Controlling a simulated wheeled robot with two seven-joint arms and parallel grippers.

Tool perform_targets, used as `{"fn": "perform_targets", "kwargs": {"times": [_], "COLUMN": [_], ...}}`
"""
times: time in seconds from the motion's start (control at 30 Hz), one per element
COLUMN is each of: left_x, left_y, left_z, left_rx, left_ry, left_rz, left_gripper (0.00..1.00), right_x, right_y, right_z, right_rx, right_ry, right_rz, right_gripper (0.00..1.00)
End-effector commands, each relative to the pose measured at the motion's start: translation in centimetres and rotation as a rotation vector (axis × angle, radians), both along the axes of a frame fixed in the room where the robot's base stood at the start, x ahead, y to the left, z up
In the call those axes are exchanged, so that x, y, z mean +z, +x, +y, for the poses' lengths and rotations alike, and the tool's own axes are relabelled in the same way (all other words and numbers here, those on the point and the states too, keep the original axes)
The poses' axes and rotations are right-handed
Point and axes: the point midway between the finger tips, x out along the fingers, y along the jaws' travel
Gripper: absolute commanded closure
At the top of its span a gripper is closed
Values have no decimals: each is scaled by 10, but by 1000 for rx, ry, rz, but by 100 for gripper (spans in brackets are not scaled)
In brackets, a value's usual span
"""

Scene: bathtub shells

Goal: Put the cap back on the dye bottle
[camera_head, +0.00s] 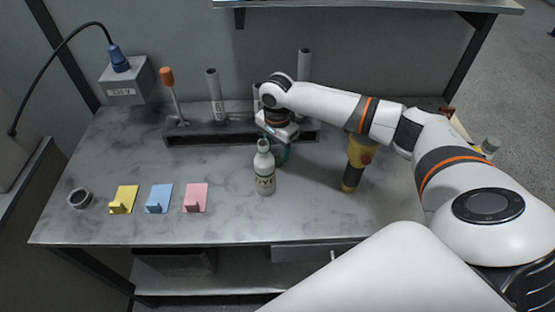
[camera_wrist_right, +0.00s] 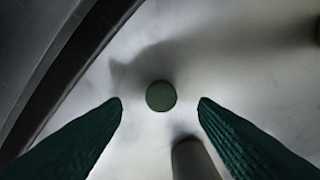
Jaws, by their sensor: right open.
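The dye bottle (camera_head: 264,178), white with a printed label, stands upright near the middle of the table. Part of a grey rounded shape, likely the bottle (camera_wrist_right: 190,160), shows at the lower edge of the right wrist view. My right gripper (camera_head: 283,153) points down just behind the bottle, close to the table, with green fingers. In the wrist view its fingertips (camera_wrist_right: 161,102) are spread apart. A small round dark green disc, likely the cap (camera_wrist_right: 161,96), lies between them and appears untouched. The cap is hidden in the head view. My left gripper is not in view.
A dark rack (camera_head: 205,137) with upright grey tubes and an orange-handled tool (camera_head: 168,80) runs along the back. Yellow, blue and pink hooked pads (camera_head: 158,197) and a grey ring (camera_head: 80,198) lie left. Front centre is clear.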

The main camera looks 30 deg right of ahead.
Motion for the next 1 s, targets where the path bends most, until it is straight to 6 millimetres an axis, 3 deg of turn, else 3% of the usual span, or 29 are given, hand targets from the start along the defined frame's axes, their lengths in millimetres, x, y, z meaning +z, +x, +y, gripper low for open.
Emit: {"fn": "perform_targets", "kwargs": {"times": [0.23, 0.63, 0.9, 1.0], "left_x": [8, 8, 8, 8], "left_y": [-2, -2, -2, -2], "left_z": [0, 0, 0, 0], "left_rx": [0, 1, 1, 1], "left_ry": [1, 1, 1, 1], "left_rz": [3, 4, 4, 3], "left_gripper": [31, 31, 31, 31], "right_x": [-34, -38, -38, -38], "right_y": [-2, -1, -1, -1], "right_z": [-1, -1, -1, -1], "right_rx": [0, 0, 0, 0], "right_ry": [-1, -1, -1, -1], "right_rz": [2, 0, 1, 1], "right_gripper": [46, 46, 91, 94]}}
